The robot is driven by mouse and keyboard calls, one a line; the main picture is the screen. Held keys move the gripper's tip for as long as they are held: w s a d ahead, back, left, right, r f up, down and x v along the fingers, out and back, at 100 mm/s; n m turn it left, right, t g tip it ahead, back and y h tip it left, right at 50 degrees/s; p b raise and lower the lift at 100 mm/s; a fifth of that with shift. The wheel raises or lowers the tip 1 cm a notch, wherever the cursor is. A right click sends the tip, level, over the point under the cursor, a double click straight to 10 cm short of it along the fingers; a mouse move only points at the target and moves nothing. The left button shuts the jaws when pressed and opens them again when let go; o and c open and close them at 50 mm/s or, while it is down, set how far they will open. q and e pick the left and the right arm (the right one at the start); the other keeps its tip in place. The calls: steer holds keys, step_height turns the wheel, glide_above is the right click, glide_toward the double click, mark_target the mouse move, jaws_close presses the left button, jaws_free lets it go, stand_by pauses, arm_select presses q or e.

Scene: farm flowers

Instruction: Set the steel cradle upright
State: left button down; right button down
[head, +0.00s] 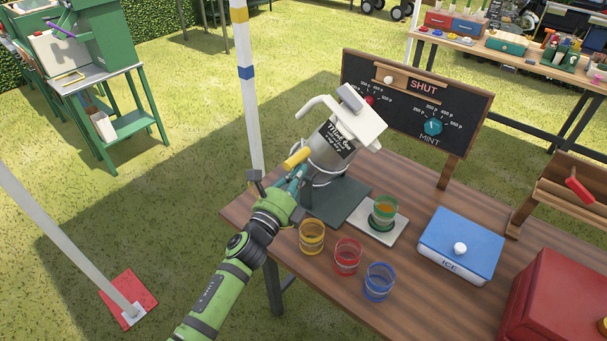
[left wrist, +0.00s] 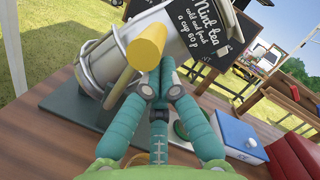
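The steel cradle (head: 312,169) stands on a dark green base plate (head: 338,204). It holds a steel jug (head: 330,148) with a black mint tea label and cream lid. The jug leans over to the right, with its top towards the chalkboard. A yellow handle (head: 297,158) sticks out at the cradle's near left side; it also shows in the left wrist view (left wrist: 147,46). My left gripper (head: 299,176) is at this handle, its fingers drawn together beside and partly behind it. The fingertips are partly hidden, and I see no clear grip on the handle. My right gripper is out of view.
Yellow (head: 311,237), red (head: 347,257) and blue (head: 379,282) cups stand in front. A blue ice box (head: 461,245) and chalkboard (head: 430,112) are further right. A white post (head: 247,85) rises left.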

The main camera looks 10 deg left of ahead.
mark_target(288, 165)
arm_select(q)
steer(key=shift+w+a+r+n+p, duration=0.45)
steer(key=shift+a+r+n, duration=0.15)
steer(key=shift+n, duration=0.2)
steer(key=shift+w+a+n+y, duration=0.35)
steer(key=shift+a+n+y, duration=0.05)
steer(key=shift+a+n, duration=0.3)
steer(key=shift+w+a+f, duration=0.15)
steer(key=shift+w+a, duration=0.2)
steer(key=shift+a, duration=0.25)
steer(key=shift+w+a+f, duration=0.1)
steer(key=shift+w+a, duration=0.25)
steer(key=shift+a, duration=0.2)
steer(key=shift+a, duration=0.1)
